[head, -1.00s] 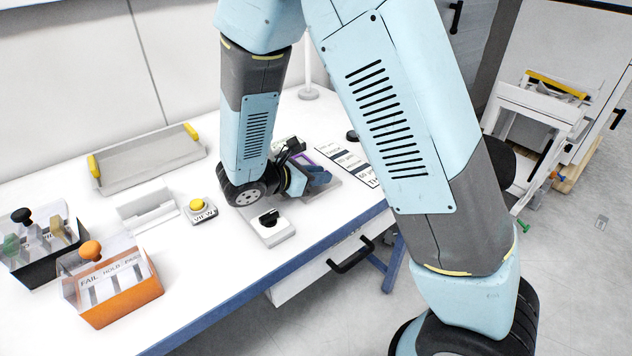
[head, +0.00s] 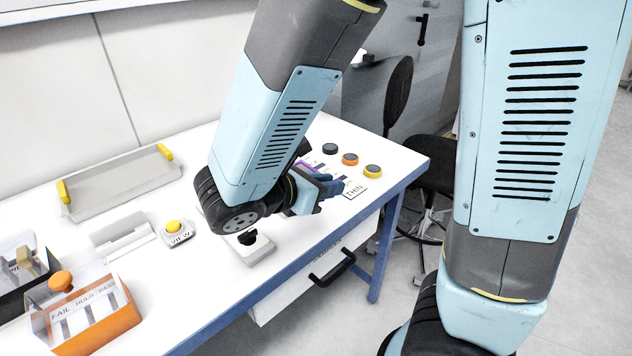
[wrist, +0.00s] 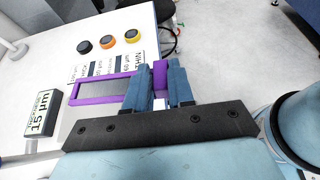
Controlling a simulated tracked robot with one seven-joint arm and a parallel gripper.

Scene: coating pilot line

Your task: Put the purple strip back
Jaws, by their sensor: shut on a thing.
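The purple strip (wrist: 103,76) is a purple frame around a grey window, with a purple end block (wrist: 160,72) between my gripper's blue fingers. My gripper (wrist: 163,78) is shut on that end block. The frame reaches out to the left in the wrist view, over or beside a sheet of printed labels (wrist: 128,66). I cannot tell whether it touches the bench. In the head view my gripper (head: 325,187) is near the bench's right front part, and only a bit of purple shows behind it. The sheet's "THIN" label (head: 355,191) is just right of the fingers.
Black, orange (head: 349,159) and yellow discs stand behind the sheet. A knob box (head: 248,247), yellow VIEW button (head: 175,229), grey tray (head: 120,182) and orange FAIL/HOLD/PASS box (head: 88,318) are on the bench.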

